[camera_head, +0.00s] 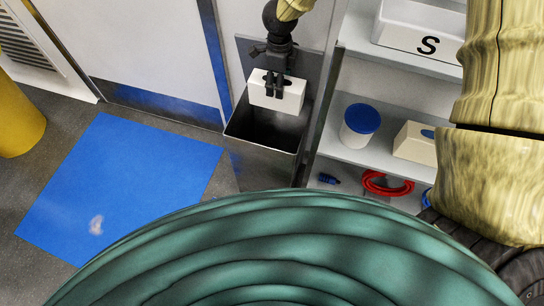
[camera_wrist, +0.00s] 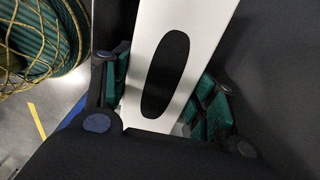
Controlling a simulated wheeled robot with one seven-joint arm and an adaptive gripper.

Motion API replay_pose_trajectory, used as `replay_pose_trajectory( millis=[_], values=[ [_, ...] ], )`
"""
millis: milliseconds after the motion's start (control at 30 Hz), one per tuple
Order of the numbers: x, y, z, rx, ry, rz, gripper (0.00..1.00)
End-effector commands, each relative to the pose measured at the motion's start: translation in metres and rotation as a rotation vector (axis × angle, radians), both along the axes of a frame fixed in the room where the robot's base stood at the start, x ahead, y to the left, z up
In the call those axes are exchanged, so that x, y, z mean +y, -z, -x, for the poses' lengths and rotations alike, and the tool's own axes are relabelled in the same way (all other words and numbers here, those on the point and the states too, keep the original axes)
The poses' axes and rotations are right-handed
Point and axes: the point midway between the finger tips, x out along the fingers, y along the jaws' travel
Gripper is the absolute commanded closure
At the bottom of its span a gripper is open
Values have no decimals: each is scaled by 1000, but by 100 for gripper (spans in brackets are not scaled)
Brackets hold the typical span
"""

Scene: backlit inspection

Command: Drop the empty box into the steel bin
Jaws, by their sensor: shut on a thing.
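The empty box (camera_head: 290,97) is white with a dark oval opening. My gripper (camera_head: 275,88) is shut on it and holds it over the mouth of the steel bin. The steel bin (camera_head: 262,147) is a grey, open-topped metal container against the wall, with a dark inside. In the wrist view the white box (camera_wrist: 148,100) with its long dark oval lies between the green-padded fingers of my gripper (camera_wrist: 160,85). The fingers hide parts of the box's sides.
A shelf unit (camera_head: 388,152) stands right of the bin, holding a blue-lidded tub (camera_head: 360,124), a tissue-type box (camera_head: 415,143) and a red cable coil (camera_head: 387,184). A blue mat (camera_head: 120,185) lies on the floor at left. A yellow cylinder (camera_head: 18,118) stands at far left.

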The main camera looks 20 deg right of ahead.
Motion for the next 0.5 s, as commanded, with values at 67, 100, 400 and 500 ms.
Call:
replay_pose_trajectory(
  millis=[67,100,400,500],
  values=[
    [0,10,0,1,-1,1,63],
    [0,13,0,1,-2,1,63],
    [0,42,0,1,-2,1,63],
    [0,49,0,0,-3,1,63]
  ],
)
